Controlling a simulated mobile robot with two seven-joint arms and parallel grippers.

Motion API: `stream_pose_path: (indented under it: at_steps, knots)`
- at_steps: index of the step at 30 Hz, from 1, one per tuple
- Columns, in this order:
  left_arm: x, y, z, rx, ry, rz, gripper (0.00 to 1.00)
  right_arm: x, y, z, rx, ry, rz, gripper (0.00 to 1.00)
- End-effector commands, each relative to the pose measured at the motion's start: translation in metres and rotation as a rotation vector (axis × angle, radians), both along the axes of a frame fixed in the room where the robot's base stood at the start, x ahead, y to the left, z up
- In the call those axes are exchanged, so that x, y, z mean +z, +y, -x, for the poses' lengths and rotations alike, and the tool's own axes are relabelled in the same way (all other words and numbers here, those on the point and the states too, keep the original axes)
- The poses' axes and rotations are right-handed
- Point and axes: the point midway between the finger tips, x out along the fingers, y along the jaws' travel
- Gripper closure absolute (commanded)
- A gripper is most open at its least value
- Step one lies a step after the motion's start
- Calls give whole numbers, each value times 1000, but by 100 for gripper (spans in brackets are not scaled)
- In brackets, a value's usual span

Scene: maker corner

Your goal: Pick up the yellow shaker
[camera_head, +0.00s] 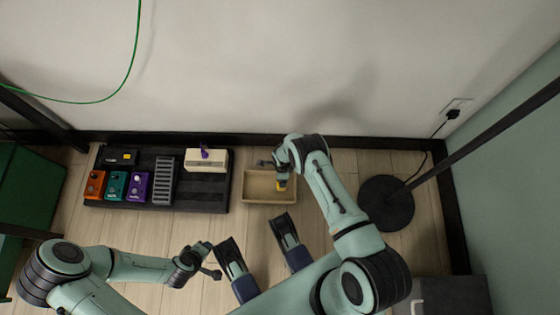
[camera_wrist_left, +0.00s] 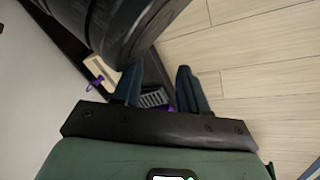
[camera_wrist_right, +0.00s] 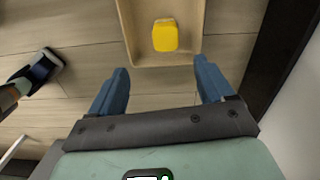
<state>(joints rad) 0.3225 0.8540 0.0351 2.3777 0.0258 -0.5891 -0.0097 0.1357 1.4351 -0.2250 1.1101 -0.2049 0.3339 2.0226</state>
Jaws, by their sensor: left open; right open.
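The yellow shaker (camera_wrist_right: 165,35) is inside a shallow wooden tray (camera_wrist_right: 191,56) on the floor. In the head view only a small part of the shaker (camera_head: 281,186) shows beneath my right gripper (camera_head: 271,168), at the right side of the tray (camera_head: 256,200). In the right wrist view my right gripper (camera_wrist_right: 161,72) is open and empty, and the shaker appears beyond its fingertips, between their lines and apart from them. My left gripper (camera_head: 210,260) is open and empty over the floor; it also shows in the left wrist view (camera_wrist_left: 158,85).
A black pedalboard (camera_head: 205,196) with several coloured pedals lies left of the tray. A round black stand base (camera_head: 387,203) is on the right. The wall (camera_head: 300,80) rises behind the tray. Bare wood floor (camera_head: 150,232) lies in front of the pedalboard.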

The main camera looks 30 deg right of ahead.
Motion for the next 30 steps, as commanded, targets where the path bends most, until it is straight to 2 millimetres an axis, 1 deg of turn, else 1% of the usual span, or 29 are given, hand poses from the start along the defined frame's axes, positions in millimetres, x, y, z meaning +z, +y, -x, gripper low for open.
stream_pose_path:
  at_steps: [1,3,5,8,12,15,18,24,26,30]
  knots:
    - [-6,2,-3,3,-6,-4,57,-8,-1,-6,-30,-4,9,19]
    - [-10,3,-5,6,-9,-7,57,-13,-2,-10,-59,-6,16,19]
    - [-15,5,-3,9,-3,-9,57,-20,-3,-12,-72,-7,19,19]
    - [-28,8,3,14,22,-13,57,-39,-3,-11,-75,-7,19,19]
    - [-49,11,26,17,98,-8,57,-64,-3,-11,-75,-6,18,19]
    - [-60,13,40,20,145,-6,57,-77,-3,-12,-75,-7,17,19]
    - [-67,15,49,22,178,-5,57,-86,-3,-12,-74,-8,18,19]
    - [-73,16,59,25,212,-3,57,-94,-3,-11,-74,-8,18,19]
    - [-78,17,65,26,232,-2,57,-102,-3,-9,-73,-7,17,19]
    - [-91,19,87,32,304,4,57,-123,-4,-5,-75,-7,17,19]
